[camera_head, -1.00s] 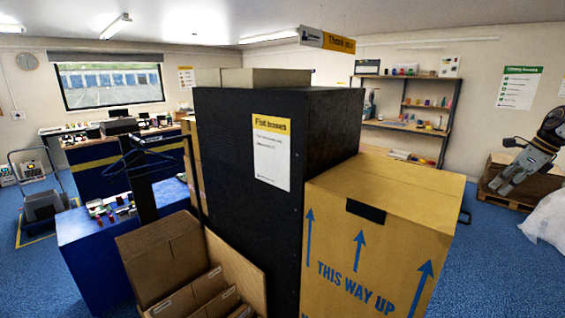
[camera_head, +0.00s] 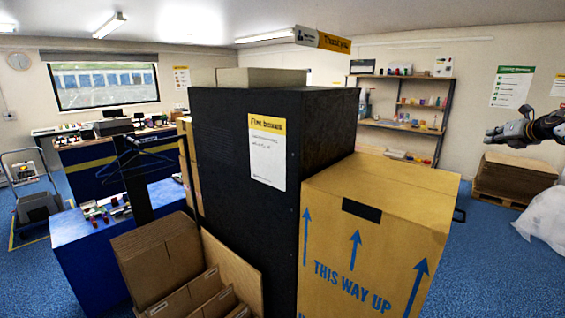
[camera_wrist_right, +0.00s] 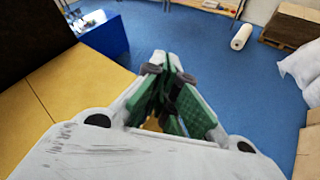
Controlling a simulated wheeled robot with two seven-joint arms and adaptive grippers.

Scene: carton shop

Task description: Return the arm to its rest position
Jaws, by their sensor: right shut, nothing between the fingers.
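My right gripper (camera_head: 492,138) is at the right edge of the head view, raised in front of the back wall and pointing left. It is to the right of the tall carton and apart from everything. In the right wrist view, its green-padded fingers (camera_wrist_right: 168,75) are together with nothing between them. Blue floor shows beyond the fingertips. My left gripper and arm do not show in either view.
A black cabinet (camera_head: 225,150) stands close in the middle, beside a large "THIS WAY UP" carton (camera_head: 400,215). Flat cardboard on a pallet (camera_head: 513,178) and a white bag (camera_head: 545,215) are at the right. Blue floor (camera_head: 485,265) is open right of the carton.

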